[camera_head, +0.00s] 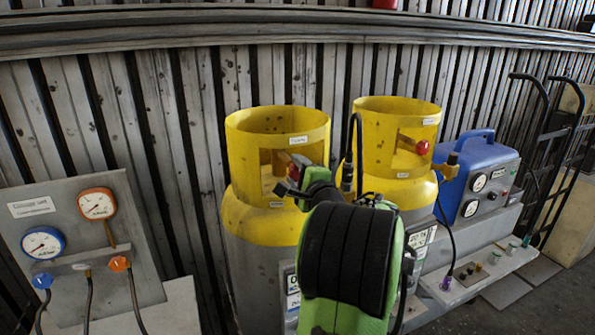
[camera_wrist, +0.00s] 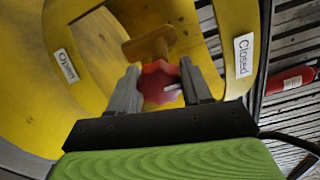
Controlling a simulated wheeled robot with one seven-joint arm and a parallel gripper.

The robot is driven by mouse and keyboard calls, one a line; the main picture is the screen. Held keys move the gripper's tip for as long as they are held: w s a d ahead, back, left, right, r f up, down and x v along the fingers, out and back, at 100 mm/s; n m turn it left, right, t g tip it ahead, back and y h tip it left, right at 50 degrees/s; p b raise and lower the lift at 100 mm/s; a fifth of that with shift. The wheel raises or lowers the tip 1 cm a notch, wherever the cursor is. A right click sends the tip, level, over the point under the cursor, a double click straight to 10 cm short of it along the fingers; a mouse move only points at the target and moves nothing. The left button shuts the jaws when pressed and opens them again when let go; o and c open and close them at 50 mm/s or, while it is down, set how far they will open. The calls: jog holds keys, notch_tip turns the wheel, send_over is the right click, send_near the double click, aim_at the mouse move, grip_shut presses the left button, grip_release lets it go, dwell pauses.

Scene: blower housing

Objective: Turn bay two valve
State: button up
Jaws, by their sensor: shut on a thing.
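A red star-shaped valve knob (camera_wrist: 158,80) sits inside the yellow collar of the left gas cylinder (camera_head: 262,222). My gripper (camera_wrist: 160,84) has one finger on each side of the knob and is shut on it. A small white mark on the knob points right. The collar bears an "Open" label (camera_wrist: 66,66) at left and a "Closed" label (camera_wrist: 243,56) at right in the wrist view. In the head view, my gripper (camera_head: 292,178) reaches into the collar opening, and my arm hides part of the cylinder. I cannot read a bay number.
A second yellow-topped cylinder (camera_head: 398,183) with its own red knob (camera_head: 422,147) stands close at right. A blue machine (camera_head: 482,168) and a hand truck (camera_head: 560,150) are farther right. A gauge panel (camera_head: 80,250) with hoses stands at left. A ribbed wall is behind.

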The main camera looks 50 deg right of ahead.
jog(key=shift+f, duration=0.1)
jog(key=o, duration=1.1)
jog(key=shift+c, duration=0.2)
jog(key=shift+s, duration=0.1)
jog(key=b+v, duration=0.3)
jog(key=v, duration=1.2)
jog(key=shift+s+a+b, duration=0.2)
jog(key=shift+s+b, duration=0.05)
jog(key=shift+b, duration=0.1)
